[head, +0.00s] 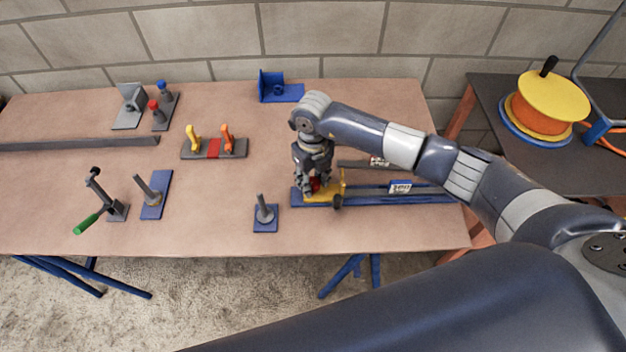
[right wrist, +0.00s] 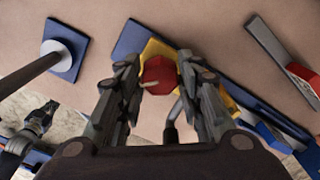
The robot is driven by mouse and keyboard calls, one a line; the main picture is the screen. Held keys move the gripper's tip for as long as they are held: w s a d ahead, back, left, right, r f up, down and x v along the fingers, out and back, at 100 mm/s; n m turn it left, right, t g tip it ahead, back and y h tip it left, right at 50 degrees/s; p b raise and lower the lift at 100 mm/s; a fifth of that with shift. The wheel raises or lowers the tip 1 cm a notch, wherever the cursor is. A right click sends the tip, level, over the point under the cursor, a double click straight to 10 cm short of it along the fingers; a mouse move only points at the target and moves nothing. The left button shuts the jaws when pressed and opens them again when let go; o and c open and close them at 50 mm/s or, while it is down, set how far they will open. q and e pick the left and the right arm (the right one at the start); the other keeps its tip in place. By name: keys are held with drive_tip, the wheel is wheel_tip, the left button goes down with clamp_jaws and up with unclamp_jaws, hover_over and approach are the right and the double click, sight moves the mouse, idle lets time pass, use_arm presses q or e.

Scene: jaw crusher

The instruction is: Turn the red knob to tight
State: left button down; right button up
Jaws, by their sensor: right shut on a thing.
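The red knob (right wrist: 160,76) sits on a yellow block (head: 322,196) at the left end of a blue rail (head: 423,197). My right gripper (head: 315,184) reaches down over it from above. In the right wrist view the two fingers (right wrist: 160,85) stand on either side of the knob, shut on it. A pale pointer mark (right wrist: 151,85) shows on the knob. In the head view the gripper hides most of the knob. I cannot read any tight marking. My left gripper is not in view.
A blue plate with a grey post (head: 265,214) stands left of the rail. A block with yellow and orange levers (head: 214,148) and a green-handled lever (head: 88,222) stand farther left. A yellow-orange reel (head: 546,106) is on the right table.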

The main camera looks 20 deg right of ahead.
sight(314, 182)
drive_tip(key=m, duration=0.4)
drive_tip(key=shift+m, duration=2.3)
drive_tip(key=shift+w, duration=0.1)
drive_tip(key=o, duration=1.1)
drive_tip(key=shift+r, duration=0.15)
wheel_tip(314, 182, up, 12)
drive_tip(key=shift+f, duration=0.15)
